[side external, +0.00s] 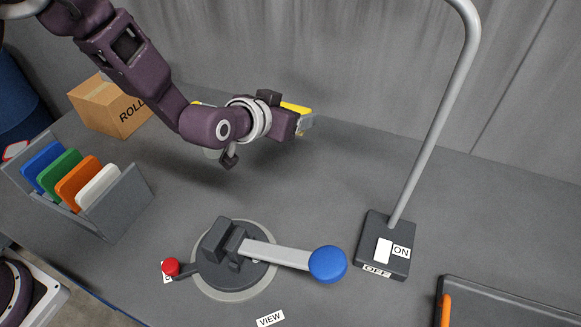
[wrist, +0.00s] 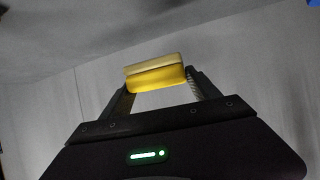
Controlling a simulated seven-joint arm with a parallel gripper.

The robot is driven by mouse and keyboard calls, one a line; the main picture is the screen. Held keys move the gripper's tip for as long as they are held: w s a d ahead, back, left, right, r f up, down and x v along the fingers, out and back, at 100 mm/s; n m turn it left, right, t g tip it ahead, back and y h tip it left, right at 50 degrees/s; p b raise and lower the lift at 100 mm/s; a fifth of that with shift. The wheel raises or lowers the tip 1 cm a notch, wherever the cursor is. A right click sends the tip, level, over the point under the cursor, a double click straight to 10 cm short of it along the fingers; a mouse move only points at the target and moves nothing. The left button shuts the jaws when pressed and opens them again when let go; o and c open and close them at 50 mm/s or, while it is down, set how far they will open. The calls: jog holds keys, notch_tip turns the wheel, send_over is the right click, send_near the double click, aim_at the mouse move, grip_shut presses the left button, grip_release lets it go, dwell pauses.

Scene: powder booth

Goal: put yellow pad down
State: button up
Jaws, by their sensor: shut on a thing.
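The yellow pad (wrist: 156,78) is held between the two fingers of my gripper (wrist: 160,84) in the wrist view. In the side external view my gripper (side external: 303,121) points right, above the back part of the table. Part of the yellow pad (side external: 296,107) shows at the gripper's end there, and the rest is hidden behind the gripper. The pad looks clear of the table, with a wall behind it in the wrist view.
A grey rack (side external: 122,207) with blue, green, orange and white pads stands at left, beside a cardboard box (side external: 108,104). A lever with a blue knob (side external: 328,264) is front centre. A lamp base (side external: 386,245) and dark tray (side external: 510,300) are at right. The table between is clear.

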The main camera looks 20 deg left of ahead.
aim_at(290, 168)
notch_tip(290, 168, down, 13)
jog(key=shift+f, duration=0.15)
jog(key=shift+f, duration=0.1)
jog(key=o, duration=1.4)
jog(key=shift+c, duration=0.2)
jog(key=v, duration=0.2)
jog(key=shift+s+r, duration=0.25)
jog(key=shift+s, duration=0.05)
notch_tip(290, 168, up, 7)
